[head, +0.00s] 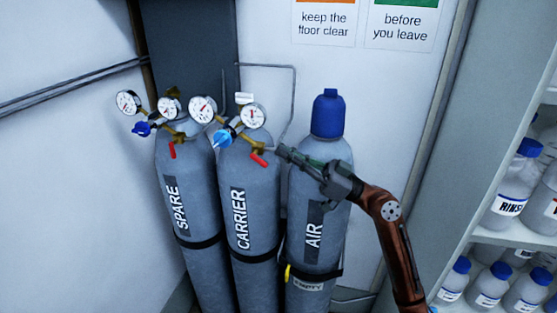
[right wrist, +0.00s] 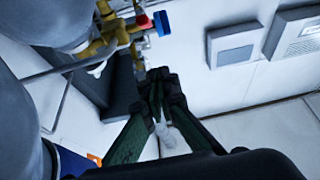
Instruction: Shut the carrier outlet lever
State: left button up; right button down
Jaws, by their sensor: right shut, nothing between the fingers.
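The carrier cylinder (head: 253,190) stands in the middle of three grey cylinders. Its brass regulator carries two dials and a blue knob (head: 222,138). The red carrier outlet lever (head: 259,160) hangs tilted down to the right at the outlet, below the right dial. My right gripper (head: 281,151) reaches in from the right, in front of the air cylinder, its tips just right of the lever with a small gap. It is shut and empty. In the right wrist view, the shut fingers (right wrist: 160,78) are below a red lever (right wrist: 144,21) and brass fittings. My left gripper is not in view.
The spare cylinder (head: 185,195) with its own red lever (head: 172,150) stands left. The blue-capped air cylinder (head: 325,190) stands right, close behind my right gripper. A thin grey pipe (head: 294,95) runs up the wall. A shelf of bottles (head: 520,237) is at far right.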

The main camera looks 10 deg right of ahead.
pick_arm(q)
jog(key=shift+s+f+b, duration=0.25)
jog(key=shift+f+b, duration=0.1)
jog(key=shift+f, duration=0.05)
pick_arm(e)
jog(key=v, duration=0.9)
jog(key=shift+d, duration=0.25)
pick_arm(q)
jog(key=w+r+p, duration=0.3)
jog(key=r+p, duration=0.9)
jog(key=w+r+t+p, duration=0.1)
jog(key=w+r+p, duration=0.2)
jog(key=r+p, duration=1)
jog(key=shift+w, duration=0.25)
pick_arm(e)
notch_tip(320, 180, up, 7)
jog(key=g+h, duration=0.2)
jog(key=h, duration=0.4)
jog(key=shift+d+g+h, duration=0.2)
jog(key=shift+g+h, duration=0.1)
jog(key=shift+g, duration=0.1)
jog(key=shift+f, duration=0.15)
